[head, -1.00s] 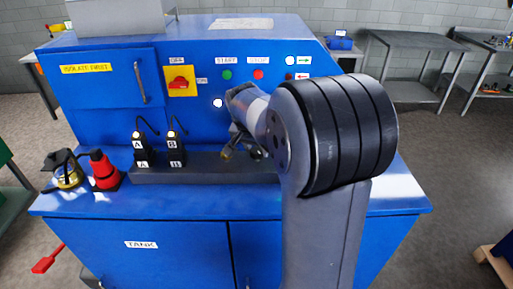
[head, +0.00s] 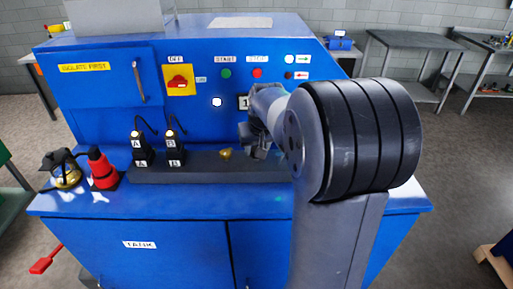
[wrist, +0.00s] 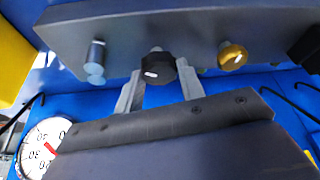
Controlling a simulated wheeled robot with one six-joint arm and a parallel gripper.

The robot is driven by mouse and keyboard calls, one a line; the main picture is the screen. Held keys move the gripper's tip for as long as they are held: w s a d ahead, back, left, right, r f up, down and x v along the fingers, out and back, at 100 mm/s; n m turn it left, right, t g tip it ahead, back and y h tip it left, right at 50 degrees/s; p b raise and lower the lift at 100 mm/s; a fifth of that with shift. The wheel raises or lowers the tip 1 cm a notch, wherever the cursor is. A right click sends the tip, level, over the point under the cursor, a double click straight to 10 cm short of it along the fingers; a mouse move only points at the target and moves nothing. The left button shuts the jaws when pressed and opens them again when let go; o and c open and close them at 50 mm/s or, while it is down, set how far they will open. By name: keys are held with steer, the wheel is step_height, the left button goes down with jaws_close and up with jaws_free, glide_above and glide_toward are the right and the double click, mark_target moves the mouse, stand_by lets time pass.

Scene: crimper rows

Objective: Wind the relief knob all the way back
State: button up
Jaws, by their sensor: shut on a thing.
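A black faceted knob (wrist: 158,66) with a white mark sits on the dark manifold block (head: 195,170). My gripper (wrist: 160,80) is shut on this knob, one finger on either side, in the wrist view. A gold knob (wrist: 232,55) with a white mark stands beside it, apart from the fingers; it also shows in the head view (head: 226,153). In the head view, my gripper (head: 256,150) is right of the gold knob, and the black knob is hidden behind it. I cannot read which knob is labelled relief.
A grey cylindrical fitting (wrist: 96,60) stands on the block on the far side of the black knob. A round dial gauge (wrist: 45,145) is near. Connectors A and B (head: 157,150), a red-and-black object (head: 102,170) and a red switch (head: 179,80) lie left.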

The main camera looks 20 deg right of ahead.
steer(key=n+y+b, duration=0.1)
steer(key=n, duration=0.2)
steer(key=n+y, duration=0.1)
steer(key=n, duration=0.2)
steer(key=shift+d+n+b, duration=0.2)
steer(key=shift+n+b, duration=0.1)
steer(key=shift+b, duration=0.05)
steer(key=n+y, duration=0.1)
steer(key=n, duration=0.1)
steer(key=n+g+y, duration=0.1)
steer(key=n, duration=0.2)
steer(key=shift+w+d+n+g+b, duration=0.1)
steer(key=shift+n+g+b, duration=0.2)
steer(key=shift+b, duration=0.05)
steer(key=o, duration=1)
steer(key=v, duration=1)
steer(key=shift+d+r+b, duration=0.2)
steer(key=shift+r+b, duration=0.15)
steer(key=shift+b, duration=0.1)
steer(key=shift+f, duration=0.1)
